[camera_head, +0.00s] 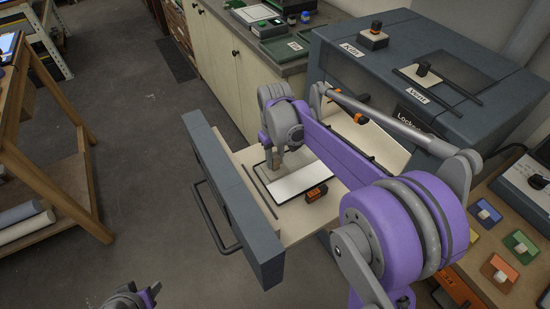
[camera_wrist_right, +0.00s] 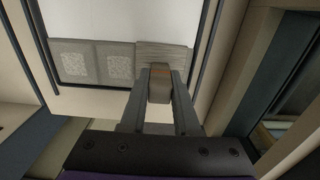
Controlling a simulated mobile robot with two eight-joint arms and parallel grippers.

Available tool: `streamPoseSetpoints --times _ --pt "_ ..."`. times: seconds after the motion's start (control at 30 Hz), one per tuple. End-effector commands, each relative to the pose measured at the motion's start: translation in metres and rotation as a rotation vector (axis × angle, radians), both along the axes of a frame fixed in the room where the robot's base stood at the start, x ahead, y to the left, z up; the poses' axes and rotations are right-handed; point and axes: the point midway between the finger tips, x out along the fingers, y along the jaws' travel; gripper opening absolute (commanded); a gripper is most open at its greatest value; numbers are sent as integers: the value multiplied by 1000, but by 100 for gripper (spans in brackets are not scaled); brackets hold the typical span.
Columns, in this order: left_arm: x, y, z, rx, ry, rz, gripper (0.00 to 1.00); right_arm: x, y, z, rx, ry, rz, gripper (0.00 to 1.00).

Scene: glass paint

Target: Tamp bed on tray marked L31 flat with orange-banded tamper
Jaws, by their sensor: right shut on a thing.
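A tray (camera_head: 263,171) with a dark rim and a flat white bed (camera_head: 303,181) lies on the pulled-out drawer; the bed also shows in the wrist view (camera_wrist_right: 130,16). No L31 mark is readable. My right gripper (camera_head: 277,166) is over the tray's left end. In the wrist view my right gripper (camera_wrist_right: 160,88) is shut on the handle of a tamper (camera_wrist_right: 160,72) with a dull orange-brown patch. Its grey block (camera_wrist_right: 164,54) is at the bed's near edge; contact is hard to tell. My left gripper (camera_head: 138,297) is at the bottom left, its jaws unclear.
The drawer front (camera_head: 232,201) with a black handle faces left. A black-and-orange object (camera_head: 317,192) is beside the tray. Two grey squares (camera_wrist_right: 90,64) with speckled patches sit beside the block. The grey cabinet (camera_head: 470,112) stands behind the arm. Open floor lies left.

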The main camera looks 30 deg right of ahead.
Motion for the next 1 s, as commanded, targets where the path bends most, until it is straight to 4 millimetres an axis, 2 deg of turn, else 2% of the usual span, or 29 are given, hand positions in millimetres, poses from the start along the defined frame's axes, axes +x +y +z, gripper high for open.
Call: streamPoseSetpoints --times 0.17,1.0 --pt "-3 0 -9 0 6 0 50 -1 0 -11 0 1 0 0" --pt "-4 0 -12 0 8 0 50 0 0 -16 0 0 0 0"
